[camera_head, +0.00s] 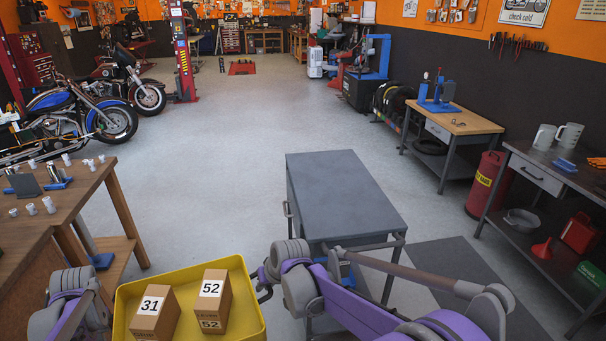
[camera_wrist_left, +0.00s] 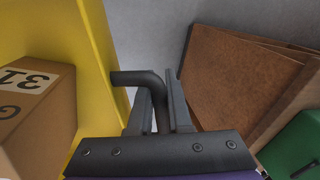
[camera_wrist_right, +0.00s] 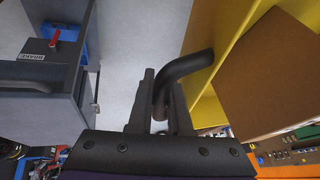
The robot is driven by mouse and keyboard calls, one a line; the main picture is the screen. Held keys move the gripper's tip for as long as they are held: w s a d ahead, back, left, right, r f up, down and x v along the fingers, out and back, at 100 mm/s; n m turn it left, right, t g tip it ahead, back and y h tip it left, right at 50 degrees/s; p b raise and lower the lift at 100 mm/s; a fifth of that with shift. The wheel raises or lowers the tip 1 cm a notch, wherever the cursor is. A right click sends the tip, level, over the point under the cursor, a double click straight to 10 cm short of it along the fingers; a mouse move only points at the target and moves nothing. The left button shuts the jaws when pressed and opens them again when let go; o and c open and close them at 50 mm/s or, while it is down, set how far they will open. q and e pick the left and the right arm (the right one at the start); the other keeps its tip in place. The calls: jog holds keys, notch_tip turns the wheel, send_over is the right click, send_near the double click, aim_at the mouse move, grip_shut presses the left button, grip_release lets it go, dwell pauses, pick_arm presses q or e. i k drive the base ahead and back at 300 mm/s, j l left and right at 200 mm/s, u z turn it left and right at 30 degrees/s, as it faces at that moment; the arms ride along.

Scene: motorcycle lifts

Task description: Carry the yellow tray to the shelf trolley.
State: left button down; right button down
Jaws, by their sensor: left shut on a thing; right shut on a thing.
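The yellow tray (camera_head: 249,286) is at the bottom of the head view, held up between my two arms. It carries two cardboard boxes, one marked 31 (camera_head: 156,314) and one marked 52 (camera_head: 211,299). My left gripper (camera_wrist_left: 160,108) is shut on the tray's black handle, with the yellow wall (camera_wrist_left: 104,50) beside it. My right gripper (camera_wrist_right: 162,100) is shut on the other black handle, next to the yellow wall (camera_wrist_right: 222,45). The grey shelf trolley (camera_head: 343,195) stands ahead, just right of the tray, with a bare top. Its lower part is partly hidden by my right arm.
A wooden workbench (camera_head: 50,205) with small white parts stands at the left. Motorcycles (camera_head: 85,115) are beyond it. A grey bench (camera_head: 545,180) with mugs and a red canister (camera_head: 485,184) are at the right. The floor (camera_head: 220,140) beyond the trolley is open.

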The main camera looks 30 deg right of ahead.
aim_at(331, 184)
jog(key=i+u, duration=0.25)
jog(key=i, duration=1.3)
jog(key=i+j+z, duration=0.1)
jog(key=i+z, duration=0.25)
jog(key=i, duration=0.35)
jog(key=i+z, duration=0.5)
jog(key=z, duration=0.15)
jog(key=i+z, duration=0.2)
jog(key=z, duration=0.15)
jog(key=i+z, duration=0.65)
jog(key=i+l+z, duration=0.1)
jog(key=z, duration=0.2)
jog(key=i+z, duration=0.2)
jog(key=z, duration=0.85)
